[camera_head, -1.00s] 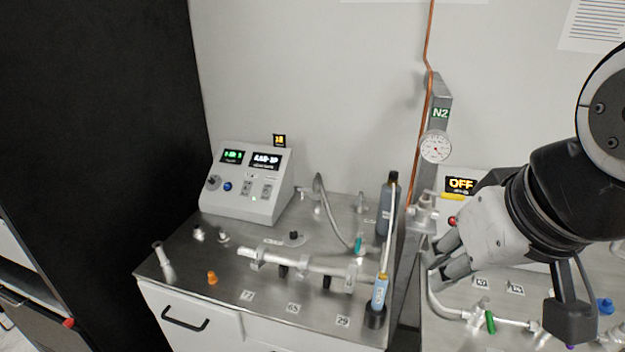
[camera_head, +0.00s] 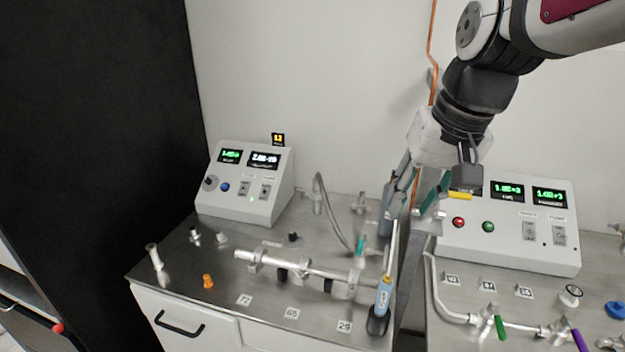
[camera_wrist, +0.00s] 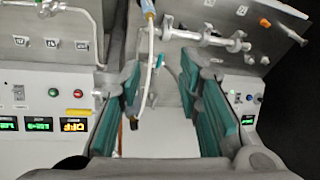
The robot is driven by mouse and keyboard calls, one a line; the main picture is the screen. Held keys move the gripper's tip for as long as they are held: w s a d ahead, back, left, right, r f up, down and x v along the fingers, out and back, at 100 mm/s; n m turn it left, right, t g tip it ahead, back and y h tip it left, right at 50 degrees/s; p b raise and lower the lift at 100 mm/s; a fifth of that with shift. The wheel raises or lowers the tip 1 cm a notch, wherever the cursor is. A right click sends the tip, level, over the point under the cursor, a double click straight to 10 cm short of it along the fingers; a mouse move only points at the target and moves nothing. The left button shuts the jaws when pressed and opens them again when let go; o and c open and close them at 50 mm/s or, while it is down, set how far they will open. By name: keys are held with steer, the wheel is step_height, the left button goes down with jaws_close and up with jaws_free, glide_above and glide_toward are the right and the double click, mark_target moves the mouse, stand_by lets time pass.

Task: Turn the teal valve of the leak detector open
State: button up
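The teal valve handle (camera_head: 361,245) stands on the left steel bench, at the foot of a curved grey hose (camera_head: 335,212). My gripper (camera_head: 405,213) is in the air to its right and nearer the wall gap, pointing down. The gripper is apart from the valve.
A blue-handled wand (camera_head: 383,296) stands upright between gripper and bench front. A grey cylinder (camera_head: 389,205) stands close under my fingers. A metal pipe (camera_head: 300,270) lies left of it. A console (camera_head: 240,185) is behind left, another (camera_head: 515,235) on the right bench.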

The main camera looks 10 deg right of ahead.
steer(key=w+f+m+g+b, duration=0.1)
steer(key=w+f, duration=0.5)
steer(key=w, duration=0.4)
steer(key=m+g+b, duration=0.1)
glide_toward(360, 249)
steer(key=shift+y, duration=0.4)
steer(key=x, duration=0.8)
steer(key=shift+d+f+p, duration=0.2)
steer(key=shift+d+p, duration=0.1)
steer(key=shift+p, duration=0.05)
jaws_close()
